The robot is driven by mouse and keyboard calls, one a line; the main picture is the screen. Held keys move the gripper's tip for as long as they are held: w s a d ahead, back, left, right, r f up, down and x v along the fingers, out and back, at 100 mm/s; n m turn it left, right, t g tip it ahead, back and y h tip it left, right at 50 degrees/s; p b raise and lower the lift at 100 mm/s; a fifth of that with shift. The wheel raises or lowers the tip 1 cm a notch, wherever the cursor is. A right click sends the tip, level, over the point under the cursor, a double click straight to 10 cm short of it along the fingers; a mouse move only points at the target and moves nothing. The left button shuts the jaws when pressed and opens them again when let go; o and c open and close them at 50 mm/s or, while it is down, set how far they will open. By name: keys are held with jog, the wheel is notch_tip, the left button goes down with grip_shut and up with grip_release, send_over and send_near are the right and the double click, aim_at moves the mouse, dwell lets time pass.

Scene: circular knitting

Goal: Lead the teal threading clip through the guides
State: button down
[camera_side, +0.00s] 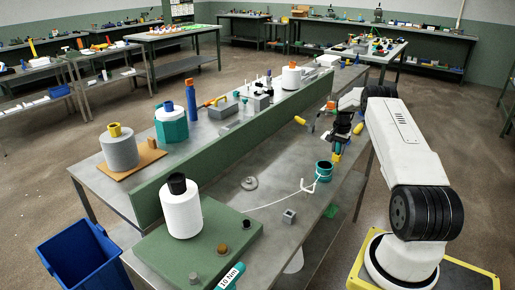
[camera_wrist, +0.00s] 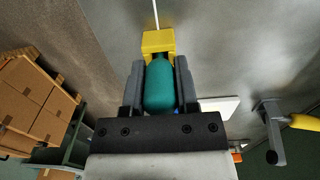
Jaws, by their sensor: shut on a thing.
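The teal threading clip (camera_wrist: 159,84) has a yellow block at its far end and is held between the two grey fingers of my gripper (camera_wrist: 159,85) in the wrist view. A pale thread runs from the yellow block to the top of that view. In the side view my gripper (camera_side: 342,132) is above the right part of the bench; the clip is too small to make out surely there. A white cone (camera_side: 181,212) with a black top stands at the near left. Its thread runs right to a white hooked guide (camera_side: 309,187), beside a teal ring-shaped part (camera_side: 323,170).
A green divider (camera_side: 235,132) runs along the bench. A small grey block (camera_side: 289,215) and a round metal disc (camera_side: 249,183) lie on the bench. In the wrist view a grey post (camera_wrist: 271,130) with a yellow rod stands right of my gripper, and cardboard boxes (camera_wrist: 38,95) show left.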

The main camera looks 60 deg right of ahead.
jog(key=shift+c, duration=1.4)
grip_release()
jog(key=shift+r, duration=3.85)
